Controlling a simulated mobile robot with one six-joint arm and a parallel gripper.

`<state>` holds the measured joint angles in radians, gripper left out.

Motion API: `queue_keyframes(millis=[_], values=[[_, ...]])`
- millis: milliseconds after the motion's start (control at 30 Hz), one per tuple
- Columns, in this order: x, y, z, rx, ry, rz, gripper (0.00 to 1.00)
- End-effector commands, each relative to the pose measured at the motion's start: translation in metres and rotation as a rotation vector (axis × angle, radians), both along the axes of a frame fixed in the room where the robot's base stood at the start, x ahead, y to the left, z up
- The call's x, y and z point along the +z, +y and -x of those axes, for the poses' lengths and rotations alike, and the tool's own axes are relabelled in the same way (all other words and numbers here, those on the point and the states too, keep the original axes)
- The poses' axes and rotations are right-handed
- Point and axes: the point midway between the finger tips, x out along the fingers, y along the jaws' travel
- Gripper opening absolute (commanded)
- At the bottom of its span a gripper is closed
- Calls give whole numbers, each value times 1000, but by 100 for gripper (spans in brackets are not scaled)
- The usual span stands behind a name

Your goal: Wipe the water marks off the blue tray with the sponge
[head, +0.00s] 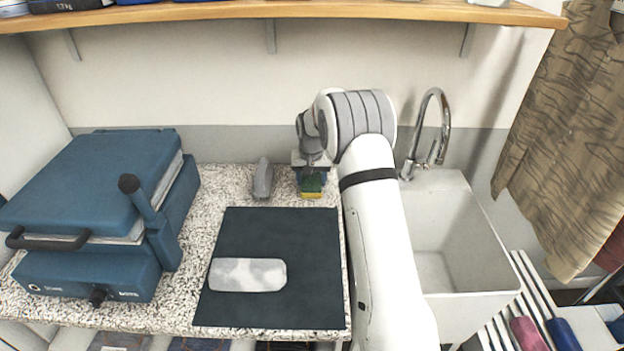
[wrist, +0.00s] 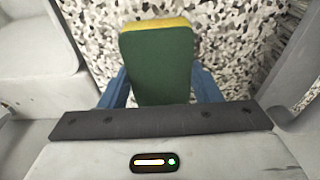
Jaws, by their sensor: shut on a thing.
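The sponge (head: 311,188), green with a yellow layer, is at the back of the speckled counter, behind the dark blue tray's right side. My gripper (head: 311,174) points down and is shut on it. In the wrist view the sponge (wrist: 158,65) sits between the blue fingers, over speckled counter; I cannot tell whether it touches the counter. The flat dark blue tray (head: 290,235) lies at the counter's front. A pale, cloudy, rounded oblong patch (head: 248,275) covers part of its left front; it looks like the water marks.
A grey upright object (head: 263,178) stands left of the sponge. A blue press machine (head: 95,200) with a handle fills the counter's left. A white sink (head: 440,240) with a tap (head: 437,125) is on the right. A wooden shelf (head: 270,10) hangs above.

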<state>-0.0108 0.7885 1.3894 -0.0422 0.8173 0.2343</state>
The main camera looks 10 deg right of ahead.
Motion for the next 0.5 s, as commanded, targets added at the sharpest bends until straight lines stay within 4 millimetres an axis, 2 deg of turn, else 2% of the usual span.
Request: queue_keyframes(millis=[167,500], values=[[5,0,0,0,0,0,30],[33,0,0,0,-2,0,30]])
